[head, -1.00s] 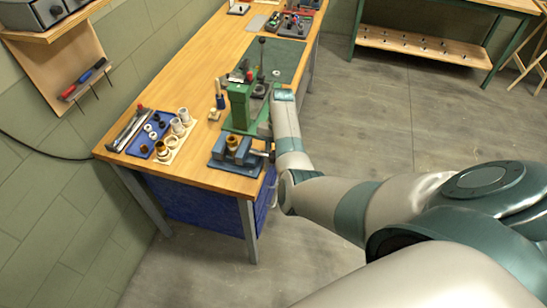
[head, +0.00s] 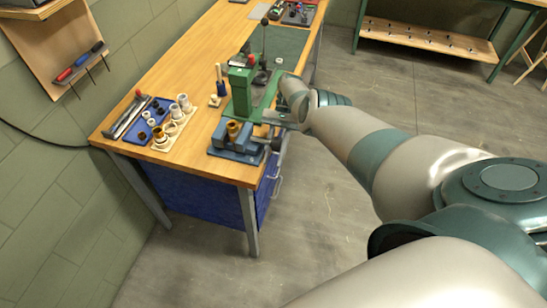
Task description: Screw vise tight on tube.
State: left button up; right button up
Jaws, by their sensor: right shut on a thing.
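The blue vise (head: 226,152) stands at the front right corner of the wooden bench. A brass-coloured tube (head: 233,129) stands upright between its jaws. I cannot tell from here how closely the jaws press on it. My right gripper (head: 270,136) is at the right side of the vise, at its screw end, and is shut on the vise handle, which is largely hidden by the gripper. My left gripper is out of view.
A green press (head: 240,92) stands right behind the vise, close to my right gripper. A blue tray (head: 140,125) with small parts and a pale board (head: 170,140) with rings and cups lie to the left. A green mat (head: 285,50) lies farther back.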

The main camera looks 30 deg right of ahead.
jog(key=shift+s+d+f+b, duration=0.2)
jog(key=shift+s+f+b, duration=0.05)
jog(key=shift+s+b, duration=0.05)
jog(key=o, duration=0.9)
jog(key=shift+d+r, duration=0.1)
jog(key=shift+d, duration=0.1)
jog(key=shift+w+a+r, duration=0.1)
jog(key=shift+a+r, duration=0.05)
jog(key=shift+a, duration=0.05)
jog(key=shift+r, duration=0.1)
